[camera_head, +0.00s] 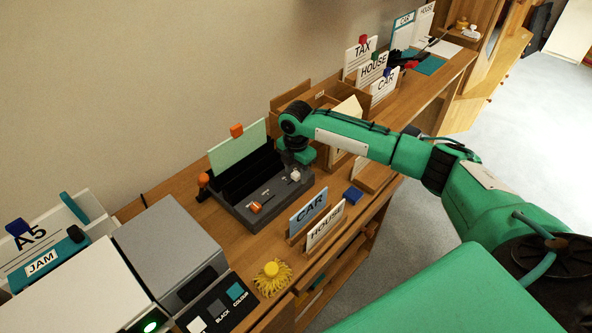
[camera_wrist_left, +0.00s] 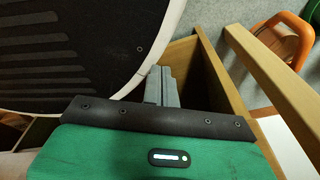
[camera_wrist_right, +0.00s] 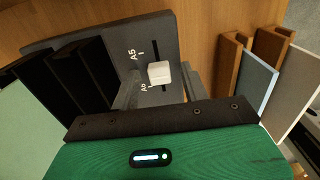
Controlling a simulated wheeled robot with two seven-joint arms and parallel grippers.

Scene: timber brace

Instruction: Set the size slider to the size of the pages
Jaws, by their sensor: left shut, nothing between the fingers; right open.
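A dark grey machine (camera_head: 262,200) stands on the wooden counter, holding pale green pages (camera_head: 238,146) upright with an orange clip on top. The size slider is a white knob (camera_head: 295,175) on its deck; in the right wrist view the knob (camera_wrist_right: 160,72) sits in a slot beside an "A5" mark and a second mark too small to read surely. My right gripper (camera_wrist_right: 160,92) is open, its fingers either side of the knob or just short of it; contact cannot be told. My left gripper (camera_wrist_left: 163,86) is shut and empty, low beside a wooden panel.
An orange lever (camera_head: 255,207) is on the machine's deck. CAR (camera_head: 308,212) and HOUSE (camera_head: 325,231) cards stand in front, close to my right gripper. A yellow tufted object (camera_head: 271,278), a grey box (camera_head: 170,252) and an A5 card (camera_head: 30,242) are at left.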

